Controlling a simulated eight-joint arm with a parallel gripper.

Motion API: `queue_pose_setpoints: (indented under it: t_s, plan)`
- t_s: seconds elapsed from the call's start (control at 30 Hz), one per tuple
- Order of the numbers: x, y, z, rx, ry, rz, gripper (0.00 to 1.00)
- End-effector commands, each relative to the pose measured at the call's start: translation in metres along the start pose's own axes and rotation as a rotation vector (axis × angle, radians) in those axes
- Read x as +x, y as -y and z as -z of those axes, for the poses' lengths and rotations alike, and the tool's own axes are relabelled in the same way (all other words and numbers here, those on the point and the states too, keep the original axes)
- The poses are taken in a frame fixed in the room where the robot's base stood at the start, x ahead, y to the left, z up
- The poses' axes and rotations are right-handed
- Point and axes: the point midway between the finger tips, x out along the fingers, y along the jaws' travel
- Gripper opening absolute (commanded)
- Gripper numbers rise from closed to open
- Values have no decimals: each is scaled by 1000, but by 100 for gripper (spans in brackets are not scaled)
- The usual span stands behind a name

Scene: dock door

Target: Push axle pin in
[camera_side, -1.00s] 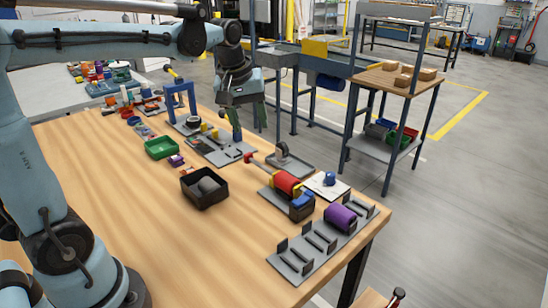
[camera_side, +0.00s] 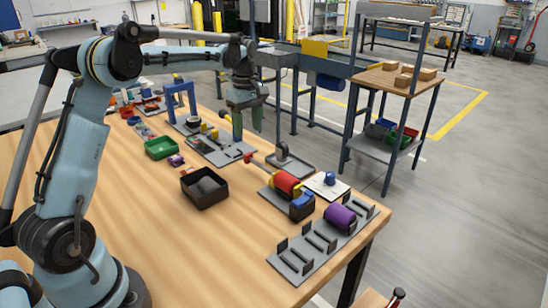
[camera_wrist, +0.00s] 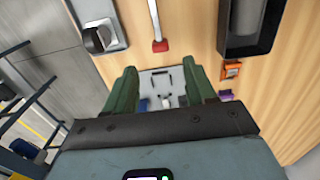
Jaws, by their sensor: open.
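My gripper (camera_side: 247,130) hangs with its green fingers pointing down, above the far part of the wooden table. It is open and empty; its fingers show spread apart in the wrist view (camera_wrist: 160,74). Below it is a grey fixture plate (camera_side: 237,151) with small dark and light parts on it. In the wrist view the plate (camera_wrist: 147,80) shows between the fingers, with dark bar-like parts and a pale round part. I cannot tell which of these is the axle pin. The gripper hides part of the plate.
A caster-like bracket (camera_side: 282,153) and a red-ended bar (camera_side: 250,158) are right of the plate. A black bin (camera_side: 188,194), green tray (camera_side: 160,147), blue arch (camera_side: 167,100), red cylinder (camera_side: 287,184) and purple roller (camera_side: 339,217) stand around. The table's front left is clear.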

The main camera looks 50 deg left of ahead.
Motion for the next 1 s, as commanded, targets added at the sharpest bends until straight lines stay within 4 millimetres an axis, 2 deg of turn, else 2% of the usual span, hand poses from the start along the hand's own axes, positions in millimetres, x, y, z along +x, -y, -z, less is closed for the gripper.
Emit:
queue_pose_setpoints:
  t_s: [0.3,0.5,0.9,0.93,1.0]
  plan:
    - [59,0,0,2,-1,-1,55]
    - [82,0,0,2,-1,-2,55]
    - [90,0,-1,2,-1,-2,55]
    - [90,0,0,2,-1,-2,54]
    - [90,0,-1,2,-1,-2,43]
